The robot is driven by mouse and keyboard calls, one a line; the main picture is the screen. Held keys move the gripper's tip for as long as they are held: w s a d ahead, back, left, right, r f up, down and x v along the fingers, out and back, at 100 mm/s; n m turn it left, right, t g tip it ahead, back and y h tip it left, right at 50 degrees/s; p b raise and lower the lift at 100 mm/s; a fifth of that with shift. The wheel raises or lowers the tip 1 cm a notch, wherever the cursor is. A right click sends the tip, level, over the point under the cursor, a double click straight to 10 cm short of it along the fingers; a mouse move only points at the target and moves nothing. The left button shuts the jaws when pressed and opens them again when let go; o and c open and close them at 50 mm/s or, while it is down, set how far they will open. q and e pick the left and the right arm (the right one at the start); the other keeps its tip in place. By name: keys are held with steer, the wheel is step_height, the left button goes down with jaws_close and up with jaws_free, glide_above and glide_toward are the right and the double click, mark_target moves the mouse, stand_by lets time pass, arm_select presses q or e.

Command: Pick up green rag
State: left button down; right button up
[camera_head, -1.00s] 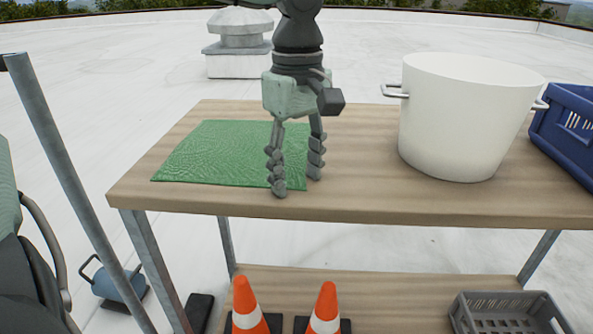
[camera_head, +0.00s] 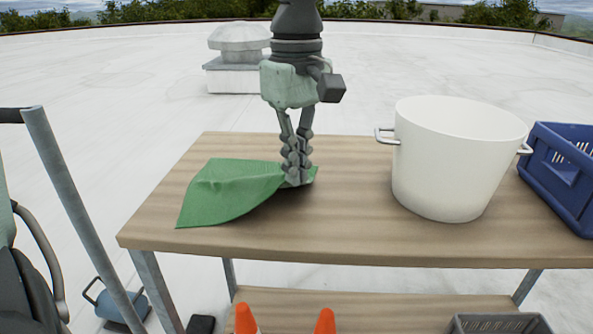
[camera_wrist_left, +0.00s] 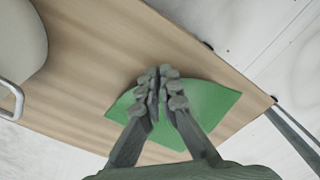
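The green rag (camera_head: 228,192) lies partly bunched on the wooden table (camera_head: 350,230), with its right part pulled up at the fingers. My left gripper (camera_head: 298,180) points down at the rag's right end, and its fingers are closed together with cloth pinched between them. The rag's left part is humped and creased, and a corner hangs toward the table's front left. In the left wrist view the closed fingers (camera_wrist_left: 160,80) cover the middle of the rag (camera_wrist_left: 212,105), which spreads to both sides. My right gripper does not show.
A white pot (camera_head: 455,160) with side handles stands to the right on the table, and a blue crate (camera_head: 560,175) is beyond it. Orange cones (camera_head: 325,322) and a grey crate (camera_head: 500,324) are on the lower shelf. The table between gripper and pot is clear.

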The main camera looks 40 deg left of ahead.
arm_select(q)
step_height(320, 180, up, 2)
steer(key=shift+r+p, duration=0.15)
steer(key=shift+p, duration=0.3)
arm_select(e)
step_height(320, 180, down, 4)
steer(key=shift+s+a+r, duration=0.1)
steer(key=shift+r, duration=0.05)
arm_select(q)
step_height(320, 180, up, 27)
steer(key=p, duration=0.2)
steer(key=shift+p, duration=0.35)
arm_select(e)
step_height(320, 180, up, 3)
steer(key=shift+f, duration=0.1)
